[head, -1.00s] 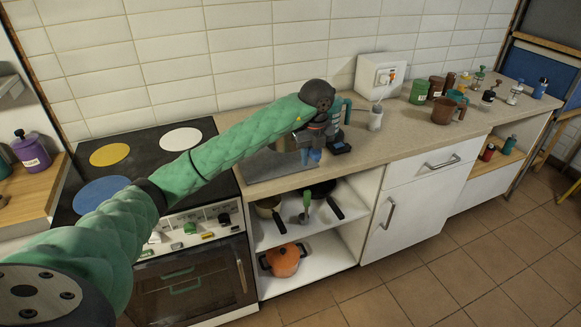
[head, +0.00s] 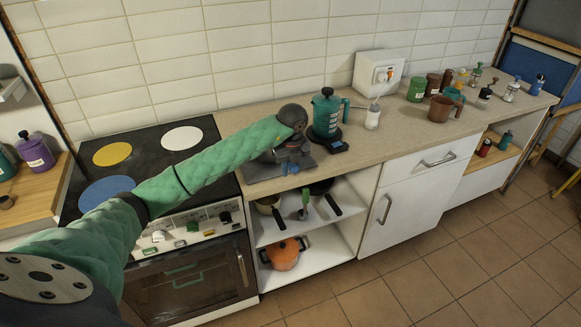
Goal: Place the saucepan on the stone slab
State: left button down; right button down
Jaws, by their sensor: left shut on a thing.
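The stone slab (head: 262,173) is a flat grey piece on the counter, right of the hob. My left arm reaches in from the left, and its gripper (head: 292,164) is over the slab's right part, pointing down. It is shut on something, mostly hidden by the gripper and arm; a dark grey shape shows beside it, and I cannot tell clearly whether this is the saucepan. Two pans with black handles, one pale inside (head: 266,206) and one dark (head: 322,187), stand on the upper shelf below the counter. My right gripper is not in view.
A teal pot (head: 326,113) stands close to the right of my gripper, with a small dark device (head: 338,147) before it. A white cup (head: 373,117) and several mugs and jars stand farther right. The hob (head: 146,175) lies left; an orange pot (head: 285,254) sits on the lower shelf.

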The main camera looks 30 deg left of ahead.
pick_arm(q)
jog(key=shift+f, duration=0.4)
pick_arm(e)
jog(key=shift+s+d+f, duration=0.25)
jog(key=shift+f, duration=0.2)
pick_arm(q)
jog(key=c, duration=1.2)
grip_release()
jog(key=shift+o, duration=0.2)
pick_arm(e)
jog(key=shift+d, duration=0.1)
